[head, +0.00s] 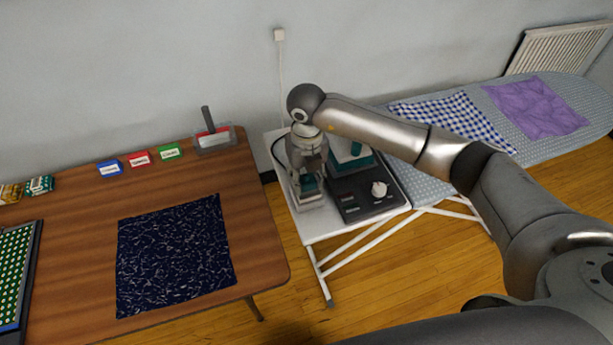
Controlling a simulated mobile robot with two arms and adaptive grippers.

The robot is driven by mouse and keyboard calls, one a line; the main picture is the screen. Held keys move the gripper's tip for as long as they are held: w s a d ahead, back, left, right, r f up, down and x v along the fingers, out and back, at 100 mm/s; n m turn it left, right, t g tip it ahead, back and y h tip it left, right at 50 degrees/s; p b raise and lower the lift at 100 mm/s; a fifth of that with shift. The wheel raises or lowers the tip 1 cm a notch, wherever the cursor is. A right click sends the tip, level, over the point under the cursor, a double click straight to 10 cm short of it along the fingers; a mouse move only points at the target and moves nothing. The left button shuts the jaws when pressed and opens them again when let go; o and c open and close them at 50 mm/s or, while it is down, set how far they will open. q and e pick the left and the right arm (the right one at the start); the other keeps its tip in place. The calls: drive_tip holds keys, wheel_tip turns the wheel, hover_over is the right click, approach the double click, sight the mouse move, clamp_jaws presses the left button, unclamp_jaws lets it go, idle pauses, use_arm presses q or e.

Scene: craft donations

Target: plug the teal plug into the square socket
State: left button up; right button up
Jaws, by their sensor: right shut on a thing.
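My right gripper (308,188) points down over the left end of the white stand at the ironing board. It is shut on a small teal piece, the teal plug (309,184), which shows between its fingers. The fingers hide most of the plug and what lies directly under it. A dark panel (362,200) with small labels and a white knob (379,189) lies just right of the gripper. I cannot make out the square socket; whether the plug touches anything is hidden. My left gripper is out of view.
A teal and white iron (350,157) stands behind the panel, close to my right gripper and under my arm. The ironing board (435,190) carries checked cloth (455,119) and purple cloth (536,105). A wooden table (262,240) with dark fabric (175,255) stands left, across a gap.

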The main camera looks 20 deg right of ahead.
drive_tip(key=shift+f+b, duration=0.45)
drive_tip(key=shift+f, duration=0.1)
drive_tip(key=o, duration=1)
drive_tip(key=shift+r, duration=0.1)
wheel_tip(320, 180, up, 12)
drive_tip(key=shift+f, duration=0.1)
